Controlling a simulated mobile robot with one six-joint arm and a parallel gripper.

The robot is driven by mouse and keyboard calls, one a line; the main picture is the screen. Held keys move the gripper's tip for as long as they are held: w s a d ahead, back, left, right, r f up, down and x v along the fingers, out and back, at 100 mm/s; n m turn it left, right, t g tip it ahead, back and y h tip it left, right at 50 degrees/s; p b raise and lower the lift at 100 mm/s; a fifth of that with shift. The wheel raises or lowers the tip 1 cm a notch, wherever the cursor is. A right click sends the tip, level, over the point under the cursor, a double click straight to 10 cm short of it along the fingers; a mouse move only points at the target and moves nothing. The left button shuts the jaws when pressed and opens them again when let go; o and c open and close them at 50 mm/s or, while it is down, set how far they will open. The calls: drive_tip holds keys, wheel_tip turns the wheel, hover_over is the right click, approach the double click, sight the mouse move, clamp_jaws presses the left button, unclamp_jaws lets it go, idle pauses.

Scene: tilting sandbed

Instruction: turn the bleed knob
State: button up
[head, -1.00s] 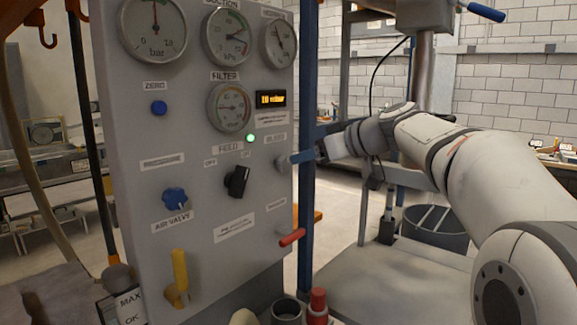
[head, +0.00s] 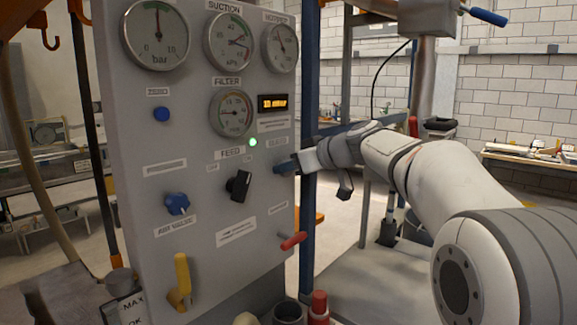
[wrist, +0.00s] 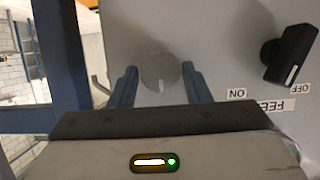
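The bleed knob is a small grey round knob with a pale pointer mark (wrist: 160,74), on the grey panel (head: 215,265). In the wrist view it sits between my gripper's two blue fingers (wrist: 160,84), with a gap on each side, so my gripper is open. In the head view my gripper (head: 286,166) is at the panel's right edge, just under the BLEED label (head: 277,142), and its fingers largely hide the knob. I cannot tell how far the fingertips reach along the knob.
The black feed switch (head: 239,185) is left of my gripper; it also shows in the wrist view (wrist: 289,54). A red lever (head: 293,241) is below. A blue post (head: 308,80) stands beside the panel's right edge, close to my gripper.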

drive_tip(key=c, duration=0.6)
drive_tip(key=shift+w, duration=0.1)
